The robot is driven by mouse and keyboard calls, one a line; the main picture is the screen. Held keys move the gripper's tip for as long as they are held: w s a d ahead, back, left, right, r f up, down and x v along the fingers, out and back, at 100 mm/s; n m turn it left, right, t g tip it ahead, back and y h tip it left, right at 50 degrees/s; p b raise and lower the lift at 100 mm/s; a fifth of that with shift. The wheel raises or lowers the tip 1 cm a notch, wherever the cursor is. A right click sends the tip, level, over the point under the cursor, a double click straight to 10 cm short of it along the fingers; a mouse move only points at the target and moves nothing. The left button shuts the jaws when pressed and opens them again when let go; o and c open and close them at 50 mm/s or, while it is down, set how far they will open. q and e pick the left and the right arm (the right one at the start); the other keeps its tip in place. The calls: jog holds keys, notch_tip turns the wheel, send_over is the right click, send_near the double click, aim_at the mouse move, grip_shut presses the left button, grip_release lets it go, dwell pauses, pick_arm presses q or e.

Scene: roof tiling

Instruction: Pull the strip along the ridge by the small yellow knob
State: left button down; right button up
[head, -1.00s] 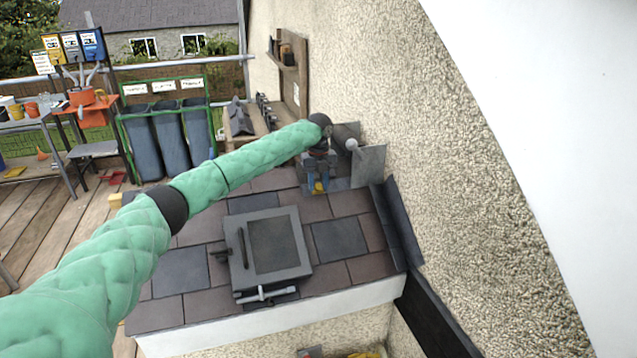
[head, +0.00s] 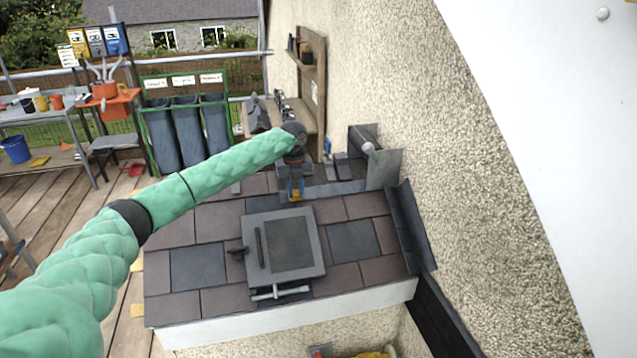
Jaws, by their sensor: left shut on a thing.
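The small yellow knob (head: 296,197) shows at the fingertips of my left gripper (head: 295,188), at the top edge of the small tiled roof. The gripper points down and is shut on the knob; its fingers partly hide it. The grey strip (head: 337,188) runs along the ridge from the knob to the right, toward the upright grey metal sheet by the wall. Its far right end is hard to make out. My right gripper is not in view.
A roof window (head: 288,247) with a handle sits in the dark tiles (head: 196,268) below the gripper. Upright grey sheets (head: 384,170) stand against the rough wall (head: 470,220) at right. Green-framed bins (head: 188,132) stand on the deck behind, left.

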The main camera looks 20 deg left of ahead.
pick_arm(q)
jog(key=s+a, duration=0.2)
jog(key=a, duration=0.1)
jog(key=s+a+p, duration=0.1)
jog(key=s+a, duration=0.1)
jog(key=a, duration=0.1)
jog(key=s+a, duration=0.2)
jog(key=a, duration=0.1)
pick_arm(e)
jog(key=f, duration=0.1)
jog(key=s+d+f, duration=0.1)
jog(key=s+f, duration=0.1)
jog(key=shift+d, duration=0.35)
pick_arm(q)
jog(key=c, duration=1.2)
grip_release()
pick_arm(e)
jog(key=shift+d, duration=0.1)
pick_arm(q)
jog(key=shift+d+r, duration=0.1)
jog(key=shift+r, duration=0.15)
jog(key=shift+r+b, duration=1.35)
jog(key=shift+r, duration=2.3)
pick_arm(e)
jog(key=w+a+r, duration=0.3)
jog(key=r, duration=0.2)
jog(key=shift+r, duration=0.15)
